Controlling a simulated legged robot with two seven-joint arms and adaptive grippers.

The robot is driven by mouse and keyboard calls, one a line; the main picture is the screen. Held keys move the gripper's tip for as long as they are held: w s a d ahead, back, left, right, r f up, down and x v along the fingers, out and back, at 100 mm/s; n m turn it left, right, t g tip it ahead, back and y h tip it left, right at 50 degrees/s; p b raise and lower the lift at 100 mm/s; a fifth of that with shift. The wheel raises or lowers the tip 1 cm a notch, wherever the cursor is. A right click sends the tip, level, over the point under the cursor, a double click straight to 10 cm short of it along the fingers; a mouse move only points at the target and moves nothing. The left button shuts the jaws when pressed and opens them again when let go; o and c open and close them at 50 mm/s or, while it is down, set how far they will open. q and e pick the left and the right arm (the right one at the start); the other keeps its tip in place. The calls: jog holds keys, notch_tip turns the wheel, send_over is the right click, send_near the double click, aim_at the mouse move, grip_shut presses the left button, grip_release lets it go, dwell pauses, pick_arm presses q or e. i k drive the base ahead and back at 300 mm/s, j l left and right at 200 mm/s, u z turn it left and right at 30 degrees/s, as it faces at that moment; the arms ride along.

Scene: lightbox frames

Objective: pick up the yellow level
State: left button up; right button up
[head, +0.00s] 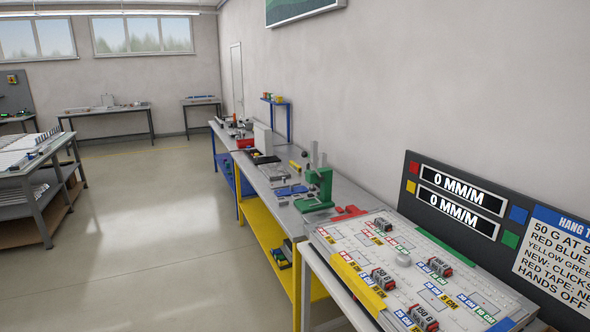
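Two yellow things could be the level, and I cannot tell which is. A small yellow block-like object (295,167) lies on the grey workbench, behind the green press-like stand (317,188). A long yellow bar or strip (358,283) lies along the near left edge of the white board (440,318) at the front right. Neither shows a readable vial at this size. Neither of my grippers is in view, and nothing is seen holding either yellow thing.
Several weight-like blocks marked in grams, one here (383,278), stand on the board. A dark display panel (460,200) rises behind it. A red piece (350,212) lies at its far edge. The floor (170,240) left of the yellow-framed bench is clear.

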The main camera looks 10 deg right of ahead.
aim_at(294, 166)
jog(key=i+j+u, duration=0.2)
jog(key=i, duration=0.2)
jog(key=i+u, duration=0.2)
jog(key=i, duration=0.2)
jog(key=i+u, duration=0.2)
jog(key=i, duration=2.05)
jog(key=i+j+z, duration=0.1)
jog(key=i+z, duration=0.3)
jog(key=i, duration=0.2)
jog(key=i+j+z, duration=0.3)
jog(key=i+z, duration=0.15)
jog(key=i+j+z, duration=0.4)
jog(key=i+j, duration=0.1)
jog(key=i, duration=0.1)
